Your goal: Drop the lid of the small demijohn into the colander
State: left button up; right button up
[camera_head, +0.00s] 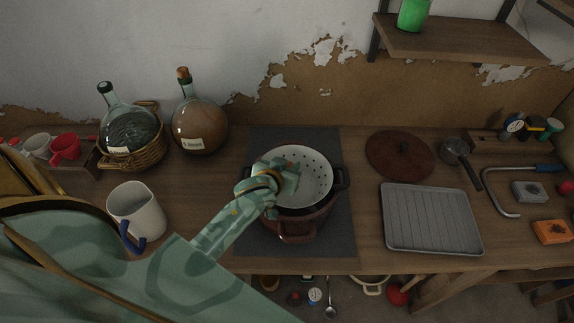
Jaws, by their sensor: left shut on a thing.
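The white colander (318,170) with small holes sits in a dark red pot (297,229) on a dark mat. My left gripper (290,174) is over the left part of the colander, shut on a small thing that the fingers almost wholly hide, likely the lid. A green glass demijohn (130,130) stands in a wicker basket at the back left; no cork shows on its dark neck. A rounder demijohn (199,127) with brown contents and a label stands to its right, with a cork (183,73) in its neck. My right gripper is not in view.
A white mug (138,208) with a blue handle stands at the front left. A grey ridged tray (430,218), a brown round lid (400,155) and a small saucepan (455,151) lie to the right. A shelf (460,42) hangs above.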

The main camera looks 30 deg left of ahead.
pick_arm(q)
jog(key=o, duration=0.9)
jog(key=shift+r, duration=0.1)
jog(key=shift+o, duration=0.6)
jog(key=p+v, duration=0.1)
jog(key=v, duration=1.5)
jog(key=shift+s+p, duration=0.2)
jog(key=shift+p, duration=0.2)
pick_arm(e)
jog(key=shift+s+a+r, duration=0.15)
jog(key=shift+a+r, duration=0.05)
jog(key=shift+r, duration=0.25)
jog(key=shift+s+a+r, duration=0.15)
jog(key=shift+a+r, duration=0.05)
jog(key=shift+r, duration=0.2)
